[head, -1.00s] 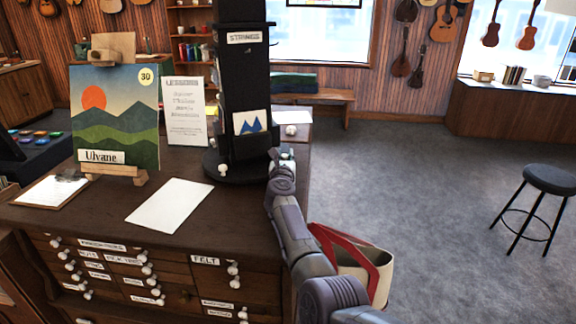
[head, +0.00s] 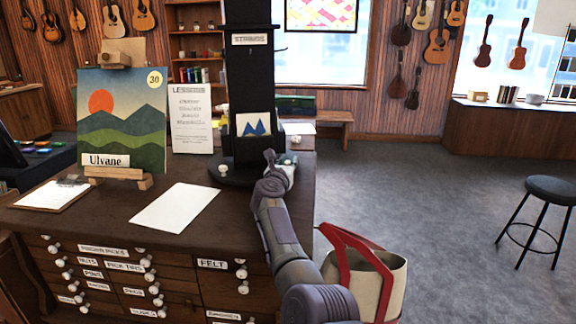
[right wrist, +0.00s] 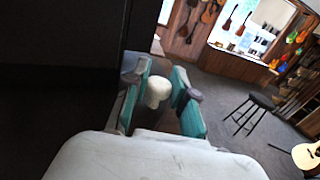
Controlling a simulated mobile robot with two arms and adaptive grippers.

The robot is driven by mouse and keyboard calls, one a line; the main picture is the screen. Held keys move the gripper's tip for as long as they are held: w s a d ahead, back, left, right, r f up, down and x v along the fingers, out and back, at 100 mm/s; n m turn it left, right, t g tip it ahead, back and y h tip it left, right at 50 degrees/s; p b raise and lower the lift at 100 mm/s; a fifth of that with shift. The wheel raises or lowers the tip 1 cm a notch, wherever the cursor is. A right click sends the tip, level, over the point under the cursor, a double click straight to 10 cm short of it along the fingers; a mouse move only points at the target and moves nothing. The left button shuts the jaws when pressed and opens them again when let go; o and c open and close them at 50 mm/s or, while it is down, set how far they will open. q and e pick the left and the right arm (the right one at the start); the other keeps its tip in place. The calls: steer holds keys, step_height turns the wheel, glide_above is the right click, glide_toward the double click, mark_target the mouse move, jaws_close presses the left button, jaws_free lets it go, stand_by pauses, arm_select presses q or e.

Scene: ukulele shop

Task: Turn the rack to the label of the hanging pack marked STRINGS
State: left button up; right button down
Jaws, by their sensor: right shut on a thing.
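The black rack (head: 238,100) stands upright on a round base at the back right of the wooden counter. A white label reading STRINGS (head: 251,39) is high on its facing side. A card with a blue mountain picture (head: 253,125) sits lower on that side. A white knob (head: 223,169) shows at the base's left. My right gripper (head: 284,162) is at the base's right side. In the right wrist view its teal fingers (right wrist: 163,96) are around a white knob (right wrist: 158,90). No hanging pack can be made out clearly. My left gripper is out of view.
A painting (head: 122,118) on a small easel, a clipboard (head: 50,194), a blank sheet (head: 175,208) and a lessons sign (head: 190,118) share the counter. A red-handled bag (head: 372,282) is right of my arm. A stool (head: 552,190) stands on open floor.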

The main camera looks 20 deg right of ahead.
steer(key=shift+a, duration=0.1)
steer(key=c, duration=1.2)
jaws_free()
steer(key=shift+c, duration=0.2)
steer(key=shift+r, duration=0.15)
step_height(320, 180, up, 10)
steer(key=shift+a+f, duration=0.1)
